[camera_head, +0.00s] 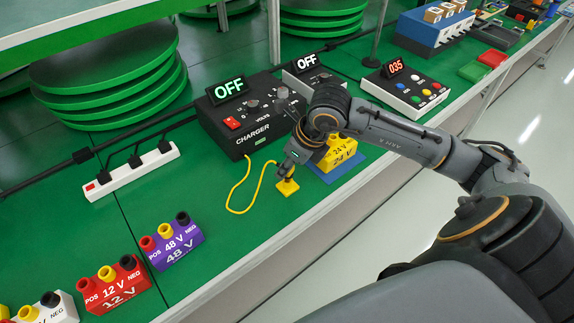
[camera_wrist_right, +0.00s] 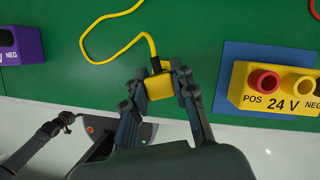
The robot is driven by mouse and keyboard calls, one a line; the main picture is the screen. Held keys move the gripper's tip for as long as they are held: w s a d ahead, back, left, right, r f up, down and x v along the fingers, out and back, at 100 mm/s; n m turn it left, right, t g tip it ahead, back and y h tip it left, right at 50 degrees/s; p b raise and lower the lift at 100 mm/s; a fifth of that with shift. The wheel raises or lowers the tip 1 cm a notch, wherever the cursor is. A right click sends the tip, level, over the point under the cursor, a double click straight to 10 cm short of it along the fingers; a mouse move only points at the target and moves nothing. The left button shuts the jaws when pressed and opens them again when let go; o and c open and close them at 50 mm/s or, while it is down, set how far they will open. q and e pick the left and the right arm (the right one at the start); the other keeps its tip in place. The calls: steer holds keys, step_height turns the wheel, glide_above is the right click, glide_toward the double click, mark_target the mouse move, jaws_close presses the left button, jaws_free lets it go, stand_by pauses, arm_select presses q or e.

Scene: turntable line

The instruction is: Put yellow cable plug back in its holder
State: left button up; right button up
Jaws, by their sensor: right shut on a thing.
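The yellow cable plug (camera_wrist_right: 160,86) is a small yellow block between the two fingers of my right gripper (camera_wrist_right: 160,90), which is shut on it. In the head view the yellow plug (camera_head: 288,188) shows just below my right gripper (camera_head: 287,172), at the front of the green bench, left of the 24 V block. Its height over the bench is hard to tell. A yellow cable (camera_head: 240,187) loops left from it toward the black charger (camera_head: 250,120). I cannot pick out its holder. A slim dark arm, probably my left, shows small in the wrist view.
The yellow 24 V block (camera_wrist_right: 270,90) stands on a blue mat (camera_wrist_right: 234,60) close to my right gripper. A purple 48 V block (camera_head: 175,242) and a red 12 V block (camera_head: 117,286) stand to the left. A white power strip (camera_head: 130,172) lies behind. Green bench between is clear.

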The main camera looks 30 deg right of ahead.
arm_select(q)
steer(key=shift+s+f, duration=0.1)
steer(key=shift+f, duration=0.05)
steer(key=shift+f+b, duration=0.2)
steer(key=shift+b, duration=0.2)
arm_select(e)
steer(key=shift+f, duration=0.15)
arm_select(q)
steer(key=shift+f, duration=0.25)
steer(key=shift+d, duration=0.15)
stand_by(0.4)
steer(key=shift+f+b, duration=0.15)
steer(key=shift+b, duration=0.2)
arm_select(e)
steer(key=shift+f, duration=0.1)
arm_select(q)
steer(key=shift+d+f+b, duration=0.35)
steer(key=shift+b, duration=0.05)
arm_select(e)
steer(key=shift+f, duration=0.25)
arm_select(q)
steer(key=shift+d+f, duration=0.1)
steer(key=shift+f, duration=0.1)
arm_select(e)
steer(key=shift+f, duration=0.15)
arm_select(q)
steer(key=shift+a, duration=0.25)
